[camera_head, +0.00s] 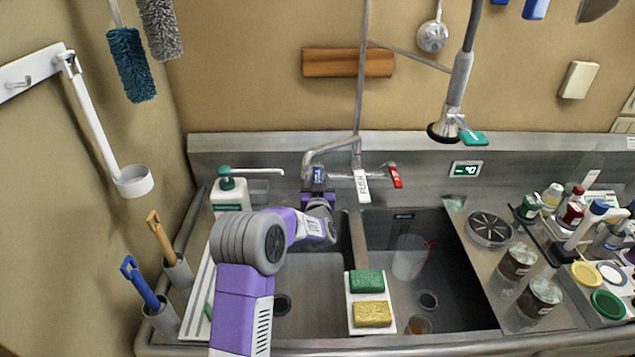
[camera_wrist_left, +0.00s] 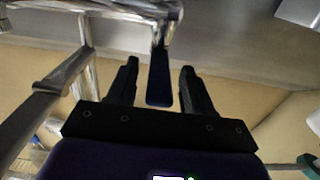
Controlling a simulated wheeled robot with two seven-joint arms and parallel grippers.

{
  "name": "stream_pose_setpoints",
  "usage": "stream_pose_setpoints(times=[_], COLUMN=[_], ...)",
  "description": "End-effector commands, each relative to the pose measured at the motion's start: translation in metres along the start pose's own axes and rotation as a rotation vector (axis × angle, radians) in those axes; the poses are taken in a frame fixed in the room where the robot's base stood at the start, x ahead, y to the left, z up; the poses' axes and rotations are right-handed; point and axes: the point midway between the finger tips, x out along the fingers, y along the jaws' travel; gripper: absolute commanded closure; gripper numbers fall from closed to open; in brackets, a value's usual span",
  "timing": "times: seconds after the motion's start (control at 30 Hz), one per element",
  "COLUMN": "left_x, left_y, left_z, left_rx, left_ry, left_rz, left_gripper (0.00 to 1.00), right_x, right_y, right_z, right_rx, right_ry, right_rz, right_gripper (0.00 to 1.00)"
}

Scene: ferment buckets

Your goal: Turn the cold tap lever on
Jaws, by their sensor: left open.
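The cold tap lever (camera_head: 318,173) is small and blue, at the left end of the metal tap (camera_head: 340,146) on the sink's back wall. In the left wrist view the blue lever (camera_wrist_left: 159,80) hangs between my two dark fingers, with a gap on either side. My left gripper (camera_head: 318,186) is at the lever in the head view, its fingers partly hidden there. In the left wrist view the gripper (camera_wrist_left: 159,66) is open and holds nothing. The red lever (camera_head: 395,177) is at the tap's right end. My right gripper is not in view.
A white tag (camera_head: 361,186) hangs between the levers. A soap bottle (camera_head: 230,192) stands left of my arm. A holder with green (camera_head: 367,281) and yellow (camera_head: 372,314) sponges sits between the basins. A spray head (camera_head: 447,128) hangs to the right. Jars crowd the right counter.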

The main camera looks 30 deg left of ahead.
Motion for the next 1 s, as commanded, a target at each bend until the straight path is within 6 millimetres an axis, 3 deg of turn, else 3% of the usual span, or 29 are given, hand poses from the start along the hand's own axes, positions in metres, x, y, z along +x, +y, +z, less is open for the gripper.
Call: stream_pose_setpoints(times=[0.27, 0.6, 1.0], left_x=[0.0011, 0.001, 0.001], left_y=[0.0002, 0.0001, 0.0052], left_z=[0.0, -0.0001, 0.0003], left_rx=[0.0, 0.0, 0.0], left_ry=[0.0, 0.0, 0.002], left_rz=[0.0, 0.0, 0.022], left_gripper=[0.49, 1.0, 1.0], right_x=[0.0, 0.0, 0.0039], right_y=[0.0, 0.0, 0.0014], right_z=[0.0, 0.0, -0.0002], right_rx=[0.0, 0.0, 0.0], right_ry=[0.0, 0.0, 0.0], right_rz=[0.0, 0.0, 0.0], right_gripper=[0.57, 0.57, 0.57])
